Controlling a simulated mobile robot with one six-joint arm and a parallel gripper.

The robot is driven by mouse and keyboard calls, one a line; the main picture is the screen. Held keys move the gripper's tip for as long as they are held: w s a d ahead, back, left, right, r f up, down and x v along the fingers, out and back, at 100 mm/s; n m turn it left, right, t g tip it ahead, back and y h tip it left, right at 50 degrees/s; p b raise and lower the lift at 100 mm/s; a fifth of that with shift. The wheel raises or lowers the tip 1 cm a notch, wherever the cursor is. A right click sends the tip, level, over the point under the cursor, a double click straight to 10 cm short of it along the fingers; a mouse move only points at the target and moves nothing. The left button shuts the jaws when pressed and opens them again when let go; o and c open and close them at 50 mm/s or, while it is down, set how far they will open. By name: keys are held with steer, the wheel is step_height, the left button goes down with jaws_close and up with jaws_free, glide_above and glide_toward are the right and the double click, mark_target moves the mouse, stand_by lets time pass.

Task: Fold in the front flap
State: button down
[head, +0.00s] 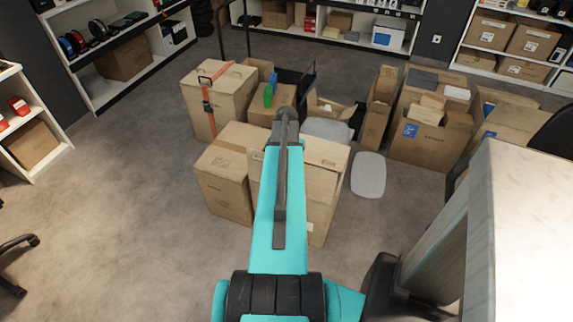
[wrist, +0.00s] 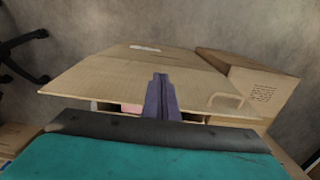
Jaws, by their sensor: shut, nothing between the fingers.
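In the wrist view my gripper (wrist: 161,98) is shut and empty, with its fingers over the middle of a wide tan cardboard flap (wrist: 95,86). The flap spreads across the view on both sides of the fingers. I cannot tell whether the fingers touch it. A narrow gap below the flap shows something pink (wrist: 131,108) and something white, partly hidden. In the head view an open-topped carton (head: 322,185) stands behind my teal arm, which covers much of it. My gripper cannot be made out there.
A carton (head: 225,182) stands close on the left, and a strapped carton (head: 222,98) behind it. Several open cartons, one with a blue label (head: 425,150), crowd the right. A pale table (head: 525,230) is at right front. Floor (head: 110,200) is clear at left.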

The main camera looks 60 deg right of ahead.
step_height(320, 180, down, 8)
steer(key=b, duration=0.5)
steer(key=d+f+b, duration=0.2)
steer(key=d+f, duration=0.5)
steer(key=d, duration=0.5)
step_height(320, 180, up, 11)
steer(key=p, duration=0.5)
steer(key=shift+w+p, duration=0.35)
steer(key=shift+p, duration=0.05)
stand_by(0.5)
steer(key=shift+w+d, duration=0.1)
stand_by(0.4)
